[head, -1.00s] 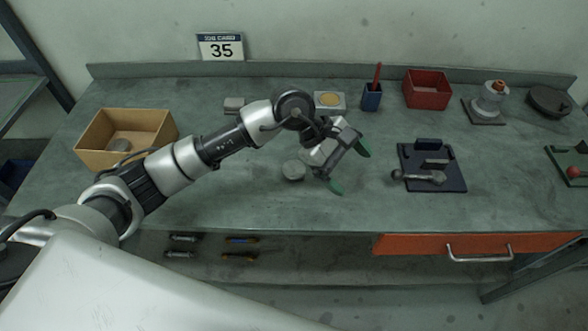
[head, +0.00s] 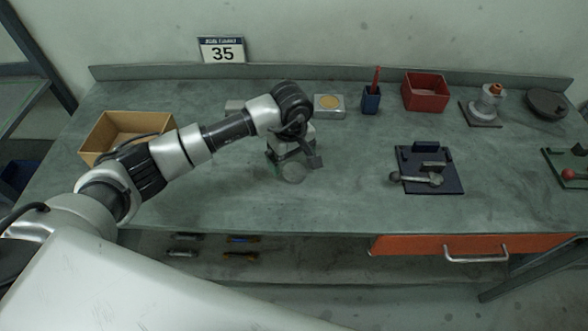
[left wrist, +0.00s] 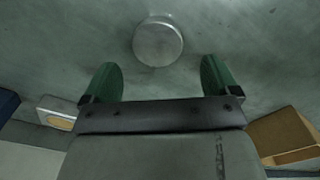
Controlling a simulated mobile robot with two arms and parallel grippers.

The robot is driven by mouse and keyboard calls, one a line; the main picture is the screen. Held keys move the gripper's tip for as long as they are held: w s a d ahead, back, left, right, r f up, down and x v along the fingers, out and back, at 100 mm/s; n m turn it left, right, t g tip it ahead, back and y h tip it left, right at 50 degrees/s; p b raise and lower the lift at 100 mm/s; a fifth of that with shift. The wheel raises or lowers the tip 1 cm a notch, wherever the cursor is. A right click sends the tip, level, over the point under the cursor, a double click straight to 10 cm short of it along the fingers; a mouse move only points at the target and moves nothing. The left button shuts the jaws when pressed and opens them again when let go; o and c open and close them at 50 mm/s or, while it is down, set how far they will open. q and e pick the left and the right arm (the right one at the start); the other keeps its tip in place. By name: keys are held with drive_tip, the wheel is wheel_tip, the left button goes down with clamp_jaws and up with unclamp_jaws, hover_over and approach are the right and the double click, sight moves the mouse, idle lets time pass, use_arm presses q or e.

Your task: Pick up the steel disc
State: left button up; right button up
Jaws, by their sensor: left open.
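The steel disc (head: 293,172) lies flat on the grey-green bench top, near the middle, partly covered by my left gripper in the head view. It shows whole in the left wrist view (left wrist: 158,42), round and plain grey. My left gripper (left wrist: 160,75) is open, with its two green fingers apart and nothing between them. The disc appears just beyond the fingertips, roughly centred on the gap. In the head view the left gripper (head: 290,158) is right at the disc, and its fingers are mostly hidden. My right gripper is not in view.
A cardboard box (head: 98,138) stands left, partly behind my arm. A block with a yellow round top (head: 329,106), a blue cup (head: 371,98) and a red bin (head: 426,90) stand at the back. A dark fixture with a lever (head: 428,183) lies right; bench between is clear.

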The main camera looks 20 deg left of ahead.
sight(293, 169)
use_arm(q)
drive_tip(key=shift+d+f+p, duration=0.2)
drive_tip(key=shift+f+p, duration=0.3)
drive_tip(key=shift+f, duration=1.45)
drive_tip(key=c, duration=1.1)
drive_tip(key=shift+r, duration=0.1)
drive_tip(key=shift+c, duration=0.7)
drive_tip(key=shift+r, duration=0.1)
